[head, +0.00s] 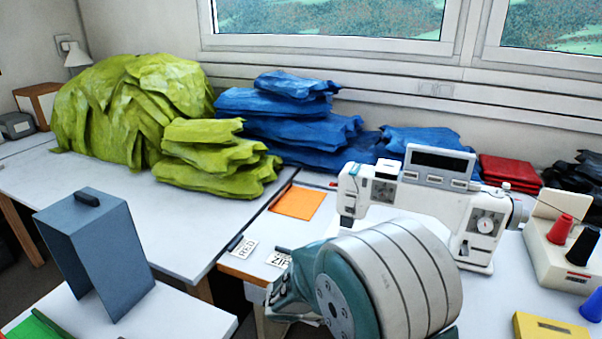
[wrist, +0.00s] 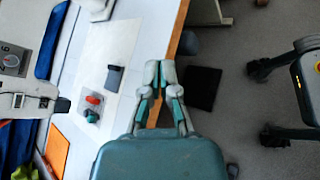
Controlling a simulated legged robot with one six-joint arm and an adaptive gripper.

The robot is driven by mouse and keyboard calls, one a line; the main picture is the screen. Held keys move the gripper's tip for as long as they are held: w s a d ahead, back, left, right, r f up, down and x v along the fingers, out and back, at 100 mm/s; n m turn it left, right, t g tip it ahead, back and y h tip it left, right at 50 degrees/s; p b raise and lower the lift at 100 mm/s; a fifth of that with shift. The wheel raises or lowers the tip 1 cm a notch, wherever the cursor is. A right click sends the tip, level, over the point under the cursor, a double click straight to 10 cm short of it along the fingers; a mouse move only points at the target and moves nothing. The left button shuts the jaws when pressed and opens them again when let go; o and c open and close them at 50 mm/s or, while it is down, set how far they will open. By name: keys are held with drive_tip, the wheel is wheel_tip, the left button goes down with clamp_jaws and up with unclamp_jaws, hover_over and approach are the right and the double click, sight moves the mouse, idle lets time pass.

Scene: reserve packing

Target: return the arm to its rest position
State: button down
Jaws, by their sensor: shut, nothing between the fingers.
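My gripper (wrist: 160,75) shows in the wrist view with its two grey-green fingers together and nothing between them. It points toward the wooden front edge (wrist: 181,30) of the white table, and I cannot tell its height above it. In the head view my arm's large teal and white links fill the lower middle, in front of the sewing machine (head: 430,208). I cannot clearly make out the fingers there.
Green bags (head: 130,110) and blue bags (head: 300,125) are piled along the wall. A blue-grey folded stand (head: 125,250) is at left. Thread cones (head: 560,228) stand at right. In the wrist view, a grey block (wrist: 114,77) and small red-topped items (wrist: 93,99) lie on the table.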

drive_tip(key=s+d+r+m+t+y, duration=0.1)
drive_tip(key=s+r+m+y, duration=0.5)
drive_tip(key=s, duration=0.3)
drive_tip(key=s+d+r+m+t+y, duration=0.1)
drive_tip(key=s+r+m+y, duration=0.5)
drive_tip(key=s+r+m, duration=0.2)
drive_tip(key=shift+s+r+t, duration=0.3)
drive_tip(key=shift+s+r, duration=0.45)
drive_tip(key=shift+s, duration=0.5)
